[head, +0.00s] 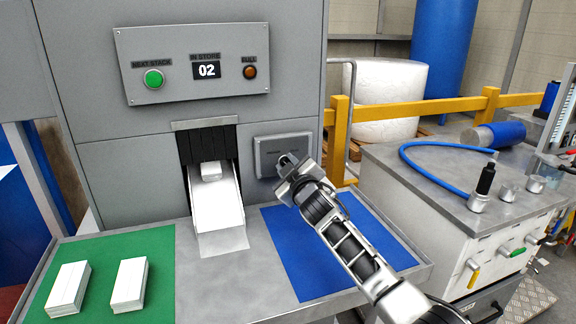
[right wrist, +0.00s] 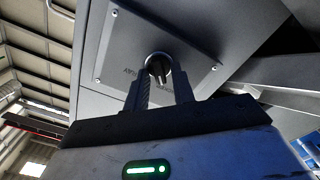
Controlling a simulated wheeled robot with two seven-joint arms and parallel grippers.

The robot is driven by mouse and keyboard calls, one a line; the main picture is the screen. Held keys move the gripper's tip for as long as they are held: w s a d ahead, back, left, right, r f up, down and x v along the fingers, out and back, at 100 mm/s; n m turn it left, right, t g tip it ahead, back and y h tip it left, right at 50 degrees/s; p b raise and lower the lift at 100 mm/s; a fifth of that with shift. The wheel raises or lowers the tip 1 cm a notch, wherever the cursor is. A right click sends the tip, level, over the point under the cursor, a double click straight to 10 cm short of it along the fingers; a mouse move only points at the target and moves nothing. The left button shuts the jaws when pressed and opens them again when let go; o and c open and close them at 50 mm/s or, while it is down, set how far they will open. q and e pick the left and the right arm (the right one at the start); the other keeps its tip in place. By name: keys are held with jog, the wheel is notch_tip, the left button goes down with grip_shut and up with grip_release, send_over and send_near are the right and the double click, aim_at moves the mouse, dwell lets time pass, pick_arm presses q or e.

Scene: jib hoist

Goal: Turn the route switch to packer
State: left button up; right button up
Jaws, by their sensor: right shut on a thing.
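The route switch is a round knob with a dark pointer on a grey plate (head: 264,150) on the machine front. My right gripper (head: 287,166) reaches the plate from the lower right and is shut on the knob. In the head view the gripper hides most of the knob. Which position the knob points to I cannot tell. My left gripper is not in view.
Above is a panel (head: 190,60) with a green button, an "02" display and an amber lamp. A chute (head: 218,205) comes out left of the switch. White stacks (head: 130,284) lie on a green mat (head: 100,257); a blue mat (head: 290,235) is bare. A yellow rail (head: 400,110) stands right.

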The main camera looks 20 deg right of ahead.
jog(key=shift+n, duration=0.5)
jog(key=o, duration=1)
jog(key=shift+s, duration=0.1)
jog(key=shift+s+d, duration=0.15)
jog(key=shift+s, duration=3.8)
jog(key=shift+s+d, duration=0.15)
jog(key=shift+s, duration=3.8)
jog(key=shift+f, duration=0.1)
